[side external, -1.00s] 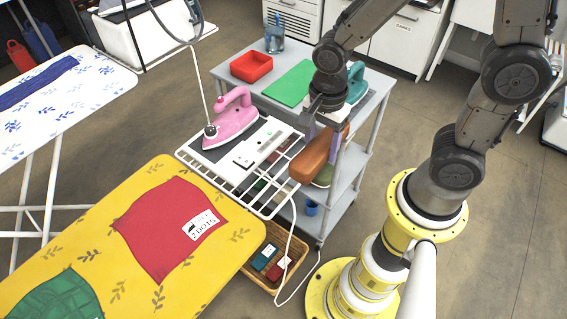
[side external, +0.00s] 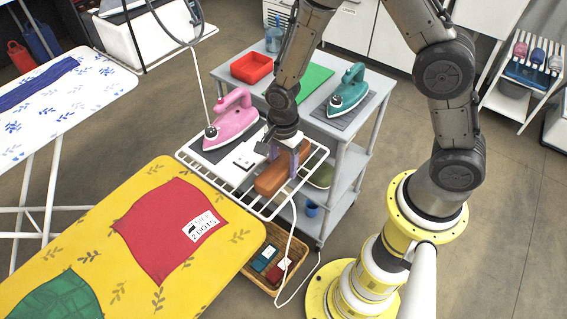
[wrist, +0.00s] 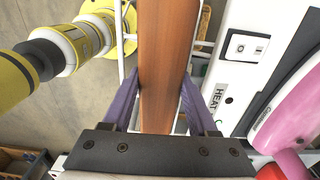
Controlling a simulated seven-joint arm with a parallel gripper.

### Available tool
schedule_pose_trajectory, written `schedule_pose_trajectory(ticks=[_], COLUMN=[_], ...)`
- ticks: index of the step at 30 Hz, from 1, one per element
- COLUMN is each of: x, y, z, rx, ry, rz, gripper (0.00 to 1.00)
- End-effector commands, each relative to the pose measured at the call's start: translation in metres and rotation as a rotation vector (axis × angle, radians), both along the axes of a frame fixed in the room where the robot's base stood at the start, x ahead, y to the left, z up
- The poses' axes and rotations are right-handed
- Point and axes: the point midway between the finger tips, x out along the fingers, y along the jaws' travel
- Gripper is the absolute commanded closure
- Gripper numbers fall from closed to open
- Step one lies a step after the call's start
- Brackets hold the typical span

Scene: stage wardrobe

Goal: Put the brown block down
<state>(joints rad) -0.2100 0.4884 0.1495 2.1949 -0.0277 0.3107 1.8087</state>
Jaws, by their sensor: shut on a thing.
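The brown block (side external: 270,182) is long, with rounded ends. My gripper (side external: 286,168) is shut on it, with purple fingers on its two long sides. In the wrist view the block (wrist: 167,55) runs lengthwise away from my gripper (wrist: 160,85). The block is over the white wire rack (side external: 266,217), beside the white control panel (side external: 236,164). It looks roughly level and at or just above the wires; I cannot tell if it touches them.
A pink iron (side external: 230,118) stands left of the block, and a teal iron (side external: 347,92) stands on the grey trolley behind. A red tray (side external: 251,68) and green mat (side external: 312,80) are further back. A wicker basket (side external: 262,284) and white cord lie below the rack.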

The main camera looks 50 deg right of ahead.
Motion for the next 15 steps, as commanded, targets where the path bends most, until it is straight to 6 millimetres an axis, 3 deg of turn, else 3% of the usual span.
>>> schedule_pose_trajectory(ticks=[12,13,15], x=[0.0002,-0.0002,0.0000], y=[0.0001,0.0000,0.0001], z=[-0.0048,-0.0054,-0.0051], rx=[0.000,0.000,0.000], ry=[-0.001,0.000,0.000], rz=[-0.001,-0.001,-0.001], gripper=[1.00,0.39,0.27])
